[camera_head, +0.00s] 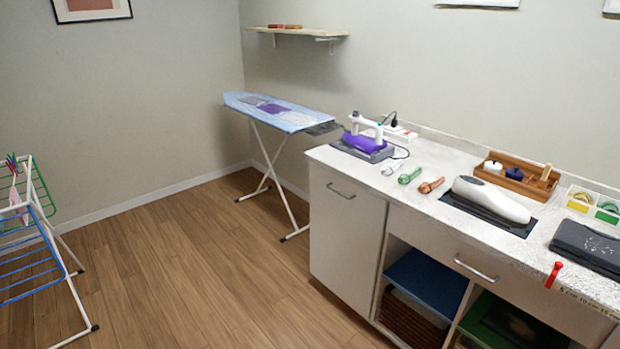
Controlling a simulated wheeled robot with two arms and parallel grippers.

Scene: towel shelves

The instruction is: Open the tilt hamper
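The tilt hamper appears to be the tall white front panel (345,240) at the left end of the counter cabinet. It looks closed, flush with the cabinet. A horizontal metal bar handle (340,191) sits near its top edge. Neither of my grippers shows in the head view.
A drawer with a handle (476,268) and open shelves are right of the panel. An ironing board (278,112) stands behind; a drying rack (35,260) is at left. The wooden floor (190,250) between is clear.

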